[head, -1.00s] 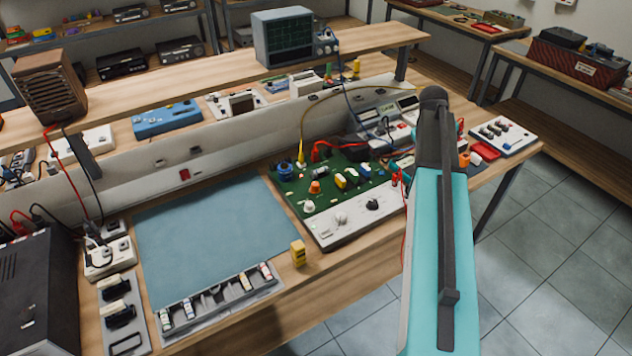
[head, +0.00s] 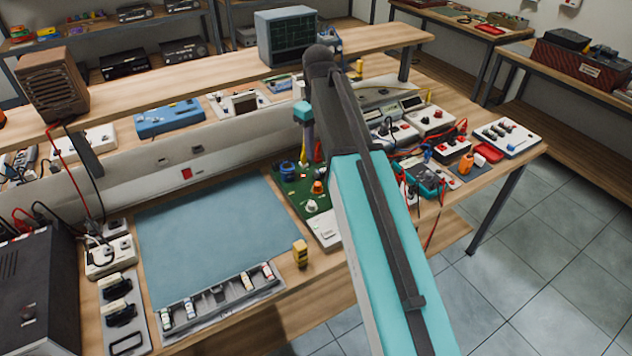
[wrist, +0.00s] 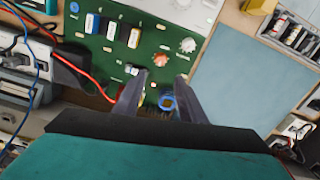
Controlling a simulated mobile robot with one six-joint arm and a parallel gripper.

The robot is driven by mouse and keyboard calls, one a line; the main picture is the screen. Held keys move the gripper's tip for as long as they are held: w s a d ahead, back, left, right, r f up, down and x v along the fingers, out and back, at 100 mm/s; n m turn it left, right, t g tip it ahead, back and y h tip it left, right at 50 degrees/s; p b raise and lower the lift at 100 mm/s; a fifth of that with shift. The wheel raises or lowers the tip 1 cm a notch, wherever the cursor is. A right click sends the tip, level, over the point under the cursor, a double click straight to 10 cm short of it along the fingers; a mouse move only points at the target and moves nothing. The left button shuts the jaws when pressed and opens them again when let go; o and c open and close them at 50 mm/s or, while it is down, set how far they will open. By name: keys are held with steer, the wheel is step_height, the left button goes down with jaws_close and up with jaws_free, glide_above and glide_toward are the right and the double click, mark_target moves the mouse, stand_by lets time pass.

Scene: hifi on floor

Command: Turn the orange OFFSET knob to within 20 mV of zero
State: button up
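The orange knob (head: 318,187) stands on the green circuit board (head: 290,190), between a blue round part (head: 288,170) and a white knob (head: 312,206). In the wrist view, the orange knob (wrist: 161,59) lies just beyond the fingertips of my gripper (wrist: 161,78). The two dark fingers are spread apart with nothing held between them. The blue part (wrist: 167,102) shows between the fingers, nearer the palm. The white knob (wrist: 187,45) is to the right of the orange one. My arm hides the board's right side in the head view. No voltage reading is legible.
A red cable (wrist: 92,75) runs onto the board close to the left finger. A teal meter (head: 427,178) with leads lies right of my arm. A yellow block (head: 300,252) stands at the bench front. The blue mat (head: 210,235) is clear.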

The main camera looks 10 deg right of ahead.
mark_target(317, 183)
steer(key=shift+a+f, duration=0.1)
steer(key=shift+f, duration=0.05)
stand_by(0.3)
steer(key=shift+f+p, duration=1.6)
steer(key=shift+f, duration=5.15)
jaws_close()
